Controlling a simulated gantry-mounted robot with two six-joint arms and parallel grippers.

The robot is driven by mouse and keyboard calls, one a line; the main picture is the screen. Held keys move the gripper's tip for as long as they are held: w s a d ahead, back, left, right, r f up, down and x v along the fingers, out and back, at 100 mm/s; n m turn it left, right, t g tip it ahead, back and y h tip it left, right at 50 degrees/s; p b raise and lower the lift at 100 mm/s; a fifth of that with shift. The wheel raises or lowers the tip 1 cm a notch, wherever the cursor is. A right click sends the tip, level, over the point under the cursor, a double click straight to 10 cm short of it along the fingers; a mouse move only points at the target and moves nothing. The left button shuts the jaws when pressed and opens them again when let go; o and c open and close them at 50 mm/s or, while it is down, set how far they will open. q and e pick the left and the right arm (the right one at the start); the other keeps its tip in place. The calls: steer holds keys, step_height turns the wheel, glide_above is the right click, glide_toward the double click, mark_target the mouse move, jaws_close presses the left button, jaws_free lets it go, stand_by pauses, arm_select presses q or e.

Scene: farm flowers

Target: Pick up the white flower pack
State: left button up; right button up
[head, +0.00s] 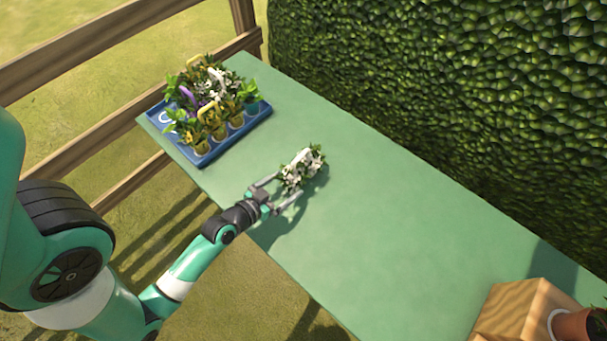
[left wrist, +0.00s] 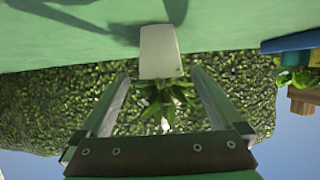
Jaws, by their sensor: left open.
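The white flower pack (head: 303,167), a clump of white blooms and green leaves, stands on the green table. My left gripper (head: 284,186) is open, with its fingers pointing at the pack from the near side. In the left wrist view, the pack's white container (left wrist: 158,52) shows upright in the inverted picture, with leaves and pale blooms (left wrist: 165,103) between the two spread fingers (left wrist: 160,76). Neither finger clearly touches it. My right gripper is not in view.
A blue tray (head: 204,160) with several potted flowers, white, yellow and purple among them, stands at the table's far left. A wooden crate (head: 523,310) and a terracotta pot (head: 575,326) are at lower right. A hedge (head: 440,100) lines the back. The middle of the table (head: 410,240) is clear.

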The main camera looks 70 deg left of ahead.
mark_target(301, 174)
arm_select(q)
steer(key=x, duration=0.2)
steer(key=shift+w+a+f, duration=0.1)
steer(key=shift+w+a, duration=0.05)
steer(key=shift+w, duration=0.2)
steer(key=b+x, duration=0.2)
steer(key=x, duration=0.2)
steer(key=shift+w+a, duration=0.35)
steer(key=shift+w, duration=0.2)
steer(key=shift+s, duration=0.1)
steer(key=shift+c, duration=0.3)
jaws_close()
